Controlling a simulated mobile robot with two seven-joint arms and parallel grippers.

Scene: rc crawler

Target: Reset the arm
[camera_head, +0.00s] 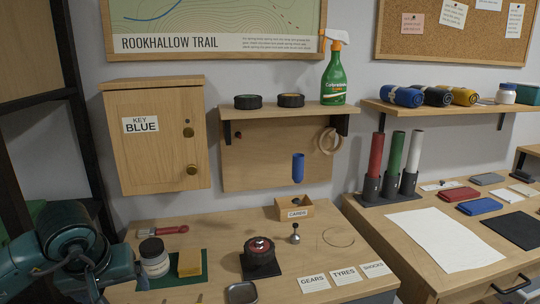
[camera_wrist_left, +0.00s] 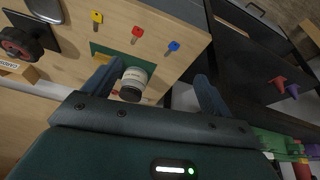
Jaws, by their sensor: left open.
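My left arm (camera_head: 62,250) comes in at the lower left of the head view, teal and bent, beside the workbench's left end. In the left wrist view my left gripper (camera_wrist_left: 155,88) is open, its two dark fingers wide apart. A white jar with a dark lid (camera_wrist_left: 136,80) shows between the fingers; nothing is visibly held, and I cannot tell the distance to it. The jar also stands on the bench in the head view (camera_head: 154,260), close to my left arm. My right gripper is in neither view.
A green mat (camera_head: 205,262) bears a yellow block (camera_head: 190,263). A black-wheeled part (camera_head: 259,252), a metal tray (camera_head: 241,292) and a cards box (camera_head: 294,208) share the bench. A key cabinet (camera_head: 155,150) hangs behind. Yellow, red (camera_wrist_left: 137,33) and blue small pieces lie near the bench edge.

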